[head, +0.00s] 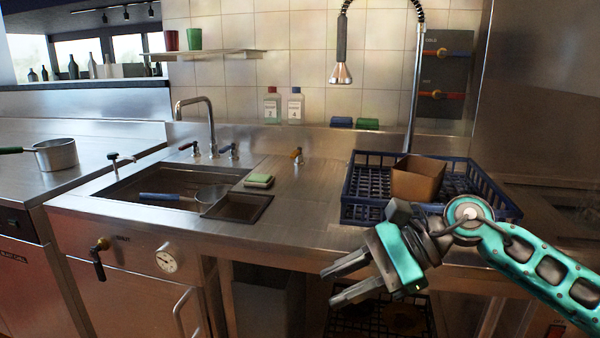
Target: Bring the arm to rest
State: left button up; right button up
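My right gripper (338,280) is at the lower right of the head view, in front of the steel counter's front edge. Its two fingers point to the left and stand apart, with nothing between them. My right arm (540,268) comes in from the right edge, below and in front of a blue crate. My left gripper and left arm do not show.
The blue crate (358,212) with a brown box (418,180) stands on the counter behind my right arm. A sink (125,190) holds a strainer (210,194). A green sponge (259,181) lies beside it. A pot (55,154) stands at left. The middle counter (305,205) is clear.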

jog(key=s+a+r+m+t+y+p, duration=0.25)
jog(key=a+m+t+y, duration=0.2)
jog(key=m+y, duration=0.65)
jog(key=d+f+m+t+h+p, duration=0.1)
jog(key=d+f+m+t+h, duration=0.45)
jog(key=m, duration=1.05)
jog(key=d+f+m+t+h+p, duration=0.1)
jog(key=d+f+m+t+h, duration=0.4)
jog(key=m, duration=1)
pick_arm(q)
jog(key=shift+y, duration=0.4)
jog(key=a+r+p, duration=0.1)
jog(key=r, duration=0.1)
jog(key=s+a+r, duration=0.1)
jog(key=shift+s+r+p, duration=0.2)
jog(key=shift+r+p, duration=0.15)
pick_arm(e)
jog(key=s+d+f+m+g+h, duration=0.2)
jog(key=s+f+m+h, duration=0.3)
jog(key=s+f+m, duration=0.1)
jog(key=s+d+f+m+g+h, duration=0.2)
jog(key=s+d+f+m+h, duration=0.1)
jog(key=s+f+m+h, duration=0.2)
notch_tip(320, 180, down, 5)
jog(key=s+m, duration=0.2)
jog(key=m, duration=0.2)
jog(key=shift+f, duration=0.2)
jog(key=shift+d, duration=0.1)
